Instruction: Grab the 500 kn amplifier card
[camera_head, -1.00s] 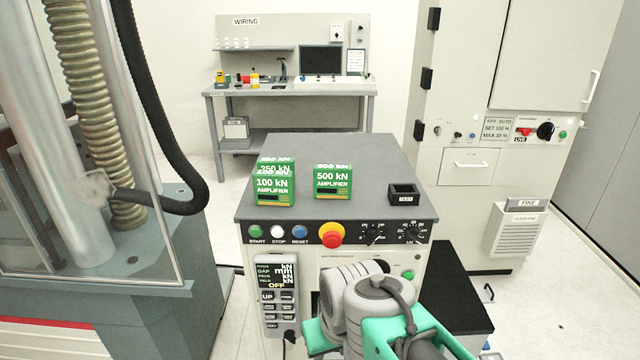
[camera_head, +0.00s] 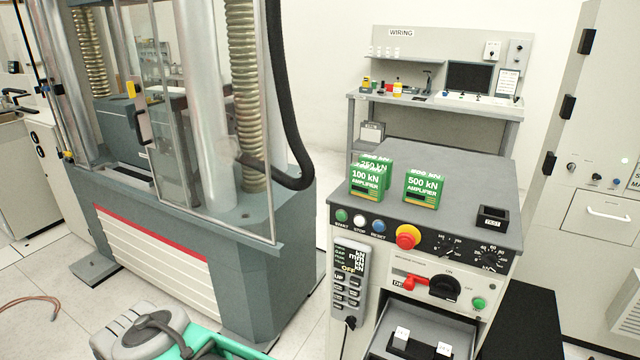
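The green 500 kN amplifier card (camera_head: 423,187) stands upright on the grey top of the control console (camera_head: 465,165). To its left stands the green 100 kN card (camera_head: 367,182), with the 250 kN card (camera_head: 377,161) close behind it and mostly hidden. A gap separates the 500 kN card from the 100 kN card. Parts of my arm, grey and teal, show at the bottom left, well away from the cards. My gripper's fingers are not in view.
A small black box marked TEST (camera_head: 493,217) sits at the console's right. An open drawer (camera_head: 425,325) with white-topped pieces juts from the console front. The glass-fronted testing machine (camera_head: 200,240) stands left. A wiring bench (camera_head: 440,100) stands behind.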

